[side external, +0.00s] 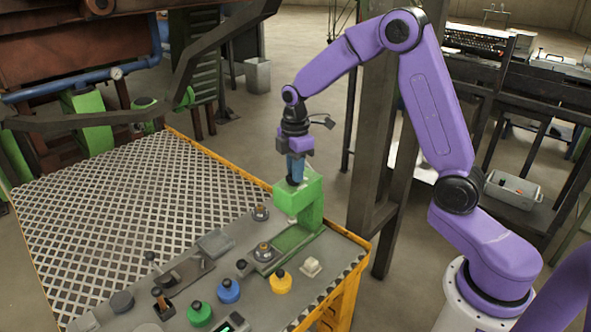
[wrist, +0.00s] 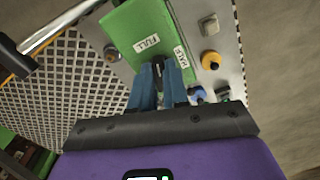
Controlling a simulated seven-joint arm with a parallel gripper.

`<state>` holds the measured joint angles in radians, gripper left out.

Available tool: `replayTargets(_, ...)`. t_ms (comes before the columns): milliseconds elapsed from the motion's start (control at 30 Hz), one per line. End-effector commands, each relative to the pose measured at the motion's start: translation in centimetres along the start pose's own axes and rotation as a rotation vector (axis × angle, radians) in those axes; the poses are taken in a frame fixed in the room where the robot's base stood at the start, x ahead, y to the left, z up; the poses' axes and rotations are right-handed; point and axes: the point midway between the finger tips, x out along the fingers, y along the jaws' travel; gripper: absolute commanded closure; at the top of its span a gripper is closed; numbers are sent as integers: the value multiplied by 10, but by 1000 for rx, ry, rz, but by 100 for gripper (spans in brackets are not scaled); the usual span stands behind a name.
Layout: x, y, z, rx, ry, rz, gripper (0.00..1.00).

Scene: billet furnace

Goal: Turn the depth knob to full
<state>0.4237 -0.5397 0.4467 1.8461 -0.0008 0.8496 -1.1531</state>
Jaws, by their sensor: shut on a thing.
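A green C-shaped press stand (side external: 313,203) rises from the right end of the control panel. Its green top (wrist: 125,25) fills the upper middle of the wrist view. A white FULL label (wrist: 146,44) lies left of my fingers there, and a second white label (wrist: 181,57), seemingly HALF, lies to their right. My gripper (side external: 294,177) points down onto the top of the stand. Its blue fingers (wrist: 161,75) are shut on the dark depth knob (wrist: 158,63), which is mostly hidden between them. I cannot tell where the knob points.
Below the stand, the grey panel carries a yellow knob (side external: 279,282), a blue knob (side external: 228,291), a green knob (side external: 199,314) and a white square button (side external: 311,267). A metal grating (side external: 130,205) lies to the left. A dark post (side external: 375,150) stands behind the stand.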

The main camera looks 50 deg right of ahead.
Motion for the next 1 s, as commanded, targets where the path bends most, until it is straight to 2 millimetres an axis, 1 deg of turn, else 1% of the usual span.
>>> replayTargets(200,-2,2,-1,-156,3,5,100)
replayTargets(433,-2,2,-1,-264,3,5,100)
replayTargets(633,-2,2,-2,-307,3,5,100)
replayTargets(1000,-2,2,-2,-320,3,5,100)
